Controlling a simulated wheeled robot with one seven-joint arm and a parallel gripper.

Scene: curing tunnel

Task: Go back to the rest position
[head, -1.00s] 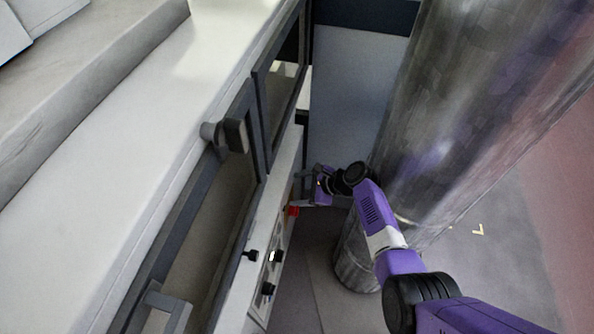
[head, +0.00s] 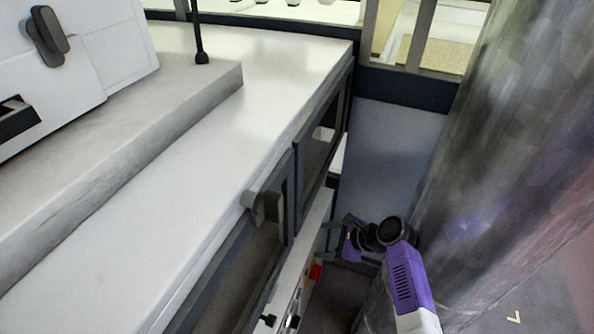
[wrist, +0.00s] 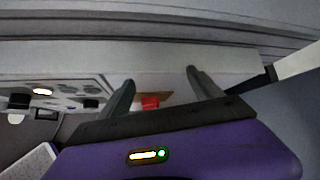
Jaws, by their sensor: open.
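My gripper (head: 337,240) is at the lower middle of the head view, at the end of my purple arm, beside the front of the white machine. In the wrist view my gripper (wrist: 160,88) shows its two fingers spread apart with nothing held between them. A red knob or button (wrist: 150,103) on the machine front shows between the fingers in the wrist view. It also shows in the head view (head: 315,271), just below the gripper. I cannot tell whether a finger touches it.
The white machine (head: 190,170) with dark-framed windows (head: 322,142) runs along the left. A control panel (wrist: 55,95) with black knobs shows in the wrist view. A large metal column (head: 480,150) stands close on the right of my arm. A grey-blue panel (head: 392,150) closes the back.

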